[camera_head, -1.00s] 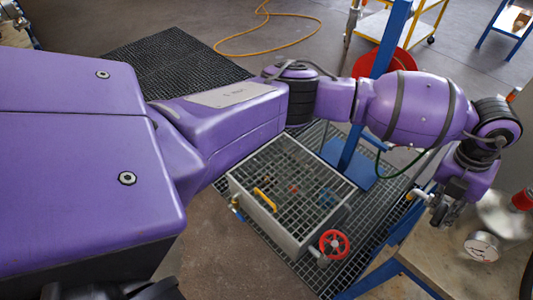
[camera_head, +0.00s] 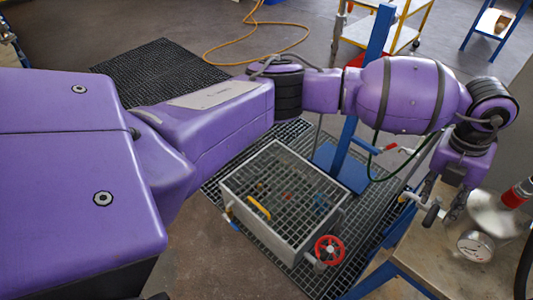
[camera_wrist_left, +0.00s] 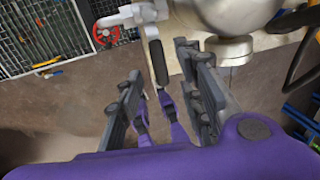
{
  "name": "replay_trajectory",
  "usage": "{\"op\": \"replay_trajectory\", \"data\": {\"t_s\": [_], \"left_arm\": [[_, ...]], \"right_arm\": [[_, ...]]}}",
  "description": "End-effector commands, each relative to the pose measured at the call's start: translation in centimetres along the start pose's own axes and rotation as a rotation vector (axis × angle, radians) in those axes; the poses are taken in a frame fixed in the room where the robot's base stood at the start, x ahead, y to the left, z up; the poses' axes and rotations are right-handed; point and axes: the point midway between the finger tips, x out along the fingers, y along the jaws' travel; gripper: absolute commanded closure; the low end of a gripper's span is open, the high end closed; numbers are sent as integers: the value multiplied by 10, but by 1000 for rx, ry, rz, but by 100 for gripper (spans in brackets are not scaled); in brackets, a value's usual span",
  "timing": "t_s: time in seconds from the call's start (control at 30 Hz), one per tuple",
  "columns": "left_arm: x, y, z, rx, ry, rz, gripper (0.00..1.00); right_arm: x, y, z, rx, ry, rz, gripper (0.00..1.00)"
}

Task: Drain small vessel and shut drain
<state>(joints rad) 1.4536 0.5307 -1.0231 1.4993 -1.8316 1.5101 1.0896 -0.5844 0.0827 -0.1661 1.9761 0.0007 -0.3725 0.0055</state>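The small vessel (camera_head: 500,218) is a shiny metal body with a round gauge (camera_head: 476,246), at the right on a table. It also shows at the top of the left wrist view (camera_wrist_left: 232,48). A pale drain valve (camera_wrist_left: 137,14) sticks out from its left side, with a black lever (camera_wrist_left: 159,62) that also shows in the head view (camera_head: 432,214). My left gripper (camera_head: 443,200) is open beside the valve. In the left wrist view, the lever lies between its spread fingers (camera_wrist_left: 163,88), with no clear contact. My right gripper is out of view.
A grey bin with a grated top (camera_head: 281,196) stands on the floor grating, with a red handwheel (camera_head: 329,250) at its front right. A blue post (camera_head: 346,150) stands behind it. A green hose (camera_head: 399,172) hangs near my left wrist. A yellow hose (camera_head: 258,45) lies behind.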

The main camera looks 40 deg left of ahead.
Motion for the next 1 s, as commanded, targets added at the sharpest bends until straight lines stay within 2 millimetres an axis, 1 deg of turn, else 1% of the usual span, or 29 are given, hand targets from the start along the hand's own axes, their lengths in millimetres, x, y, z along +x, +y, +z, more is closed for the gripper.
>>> {"op": "replay_trajectory", "data": {"t_s": [0.03, 0.2, 0.3, 0.4, 0.57, 1.0], "left_arm": [[-14, 0, 2, 2, -6, 1, 65], [-49, 0, 1, 0, -4, 1, 65], [-65, 0, 1, 0, -4, 1, 65], [-75, 0, 1, 0, -2, 0, 65], [-82, 0, 0, 0, -1, 1, 65], [-81, 0, 0, 3, 0, 1, 65]], "right_arm": [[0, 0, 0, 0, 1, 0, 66], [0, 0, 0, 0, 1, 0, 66], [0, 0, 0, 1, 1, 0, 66], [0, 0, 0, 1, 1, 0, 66], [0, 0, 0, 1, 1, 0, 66], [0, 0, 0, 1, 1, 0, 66]]}}
